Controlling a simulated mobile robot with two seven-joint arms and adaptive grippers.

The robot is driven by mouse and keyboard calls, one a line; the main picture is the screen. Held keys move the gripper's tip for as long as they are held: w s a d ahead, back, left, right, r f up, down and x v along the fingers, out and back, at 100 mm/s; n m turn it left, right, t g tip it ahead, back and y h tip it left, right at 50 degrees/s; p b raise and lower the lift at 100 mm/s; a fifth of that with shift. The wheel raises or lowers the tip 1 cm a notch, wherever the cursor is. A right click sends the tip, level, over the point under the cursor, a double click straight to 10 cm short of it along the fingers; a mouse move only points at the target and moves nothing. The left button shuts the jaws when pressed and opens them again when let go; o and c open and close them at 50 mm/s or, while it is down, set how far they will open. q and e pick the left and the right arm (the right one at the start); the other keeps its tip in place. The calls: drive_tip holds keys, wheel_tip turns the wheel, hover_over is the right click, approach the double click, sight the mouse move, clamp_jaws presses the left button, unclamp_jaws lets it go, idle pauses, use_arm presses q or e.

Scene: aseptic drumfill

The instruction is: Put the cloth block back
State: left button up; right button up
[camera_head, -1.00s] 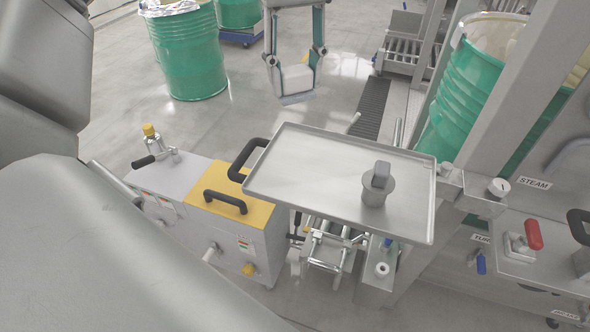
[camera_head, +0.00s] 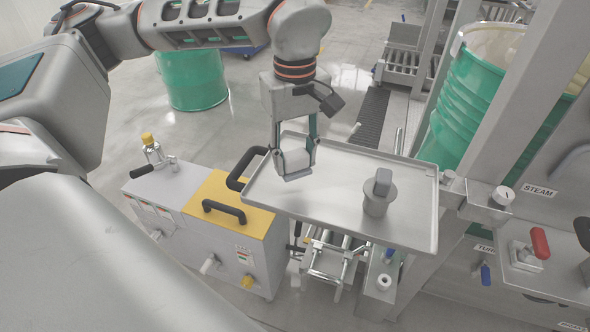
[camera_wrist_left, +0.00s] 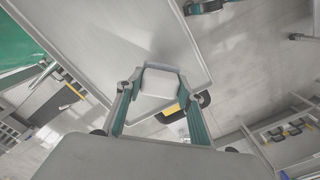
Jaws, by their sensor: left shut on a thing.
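The white cloth block (camera_head: 293,161) is held between the fingers of my left gripper (camera_head: 295,168). The gripper is shut on it, over the left part of the metal tray (camera_head: 335,212). In the left wrist view the block (camera_wrist_left: 161,82) sits between the two fingertips, with the tray (camera_wrist_left: 120,40) behind it. I cannot tell whether the block touches the tray. My right gripper is not in view.
A grey plug-like fitting with a handle (camera_head: 378,195) stands on the tray's right part. A yellow-topped machine (camera_head: 225,200) with black handles is left of the tray. A steel post (camera_head: 500,110) and a green drum (camera_head: 465,105) are at the right.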

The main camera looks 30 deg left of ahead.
sight(295, 172)
use_arm(q)
drive_tip(key=shift+f, duration=1.95)
drive_tip(key=shift+f, duration=0.15)
drive_tip(key=o, duration=1)
wheel_tip(295, 172, up, 12)
drive_tip(key=shift+r, duration=0.2)
